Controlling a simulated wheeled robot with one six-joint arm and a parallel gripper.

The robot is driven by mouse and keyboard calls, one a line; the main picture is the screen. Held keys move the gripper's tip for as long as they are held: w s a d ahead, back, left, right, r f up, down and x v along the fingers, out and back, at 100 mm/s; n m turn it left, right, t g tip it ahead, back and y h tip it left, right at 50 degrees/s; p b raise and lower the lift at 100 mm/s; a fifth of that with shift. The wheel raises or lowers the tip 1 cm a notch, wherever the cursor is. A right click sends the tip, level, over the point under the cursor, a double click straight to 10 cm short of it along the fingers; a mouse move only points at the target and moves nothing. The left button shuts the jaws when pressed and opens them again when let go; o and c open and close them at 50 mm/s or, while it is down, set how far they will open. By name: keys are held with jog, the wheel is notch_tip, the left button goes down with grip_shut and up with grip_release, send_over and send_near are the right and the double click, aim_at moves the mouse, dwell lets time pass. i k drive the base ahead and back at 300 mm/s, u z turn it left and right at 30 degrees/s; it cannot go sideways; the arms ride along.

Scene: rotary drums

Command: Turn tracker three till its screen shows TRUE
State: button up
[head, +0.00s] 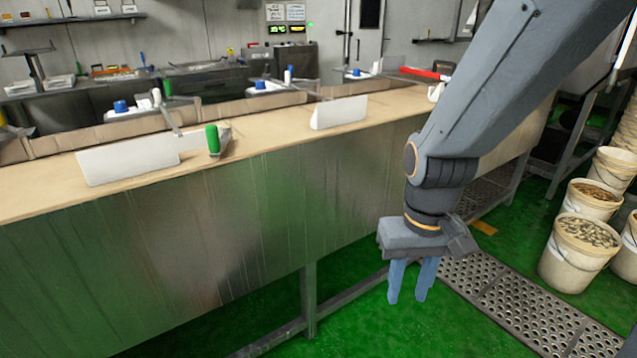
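A long counter (330,135) with a tan top runs across the view, carrying several units. White angled panels stand on it at the left (128,160) and the middle (338,112); their faces show no readable text. A green handle (213,139) stands upright by the left panel. Units with blue knobs sit behind, at the left (121,106), middle (262,85) and right (356,72). I cannot tell which is tracker three, and no screen reading TRUE is legible. My gripper (407,297) hangs in front of the counter, pointing down, empty, its fingers apart.
Buckets (579,251) of shell-like pieces stand on the floor at the right. A perforated metal grating (510,295) lies on the green floor. A low rail (330,315) runs below the counter. A small lit display (291,28) hangs on the back wall. The floor below my gripper is clear.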

aim_at(121, 106)
jog(key=i, duration=0.95)
jog(key=z, duration=0.5)
jog(key=k, duration=1.45)
jog(key=u, duration=1)
